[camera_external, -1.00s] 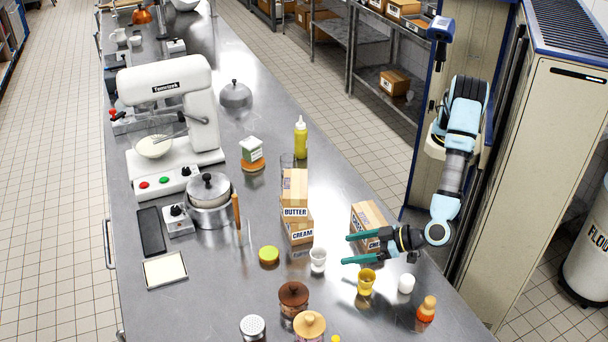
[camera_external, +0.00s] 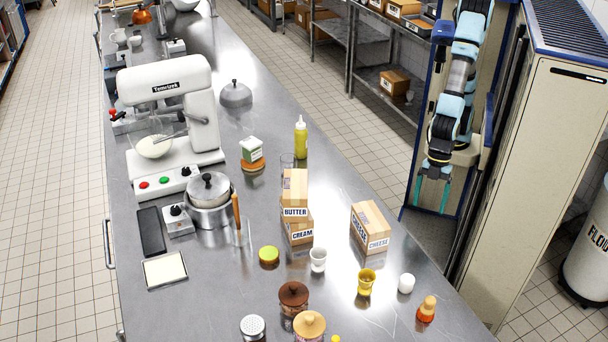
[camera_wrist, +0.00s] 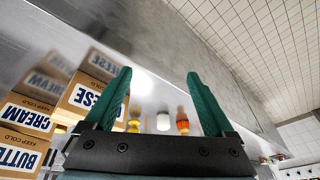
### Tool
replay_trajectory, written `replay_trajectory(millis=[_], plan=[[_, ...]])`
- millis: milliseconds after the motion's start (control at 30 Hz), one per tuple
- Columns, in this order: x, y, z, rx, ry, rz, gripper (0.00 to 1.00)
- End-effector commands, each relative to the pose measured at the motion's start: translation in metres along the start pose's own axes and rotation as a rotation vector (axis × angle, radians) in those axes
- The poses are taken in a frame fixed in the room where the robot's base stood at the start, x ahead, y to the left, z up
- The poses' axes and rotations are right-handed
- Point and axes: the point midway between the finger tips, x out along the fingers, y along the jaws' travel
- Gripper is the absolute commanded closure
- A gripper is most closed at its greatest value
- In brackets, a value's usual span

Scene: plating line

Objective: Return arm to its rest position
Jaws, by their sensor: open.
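My gripper (camera_external: 432,192) hangs beside the far right edge of the steel counter, near my own column, with its green fingers pointing down. The fingers are apart with nothing between them. In the wrist view my gripper (camera_wrist: 158,100) shows both green fingers spread. My arm is folded close to my body, its links nearly upright, and clear of the counter.
A tall cabinet (camera_external: 520,180) stands at right.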

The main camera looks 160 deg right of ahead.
Motion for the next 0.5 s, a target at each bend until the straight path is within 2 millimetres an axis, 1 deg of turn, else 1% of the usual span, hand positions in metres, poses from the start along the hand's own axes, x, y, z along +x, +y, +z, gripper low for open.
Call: replay_trajectory(millis=[33,100,200,300,500], plan=[[-0.005,0.006,0.024,-0.023,-0.055,0.015,0.12],[-0.011,0.014,0.05,-0.049,-0.118,0.035,0.12],[-0.015,0.02,0.068,-0.068,-0.165,0.053,0.12],[-0.015,0.021,0.073,-0.072,-0.177,0.058,0.12],[-0.015,0.021,0.072,-0.073,-0.175,0.057,0.12]])
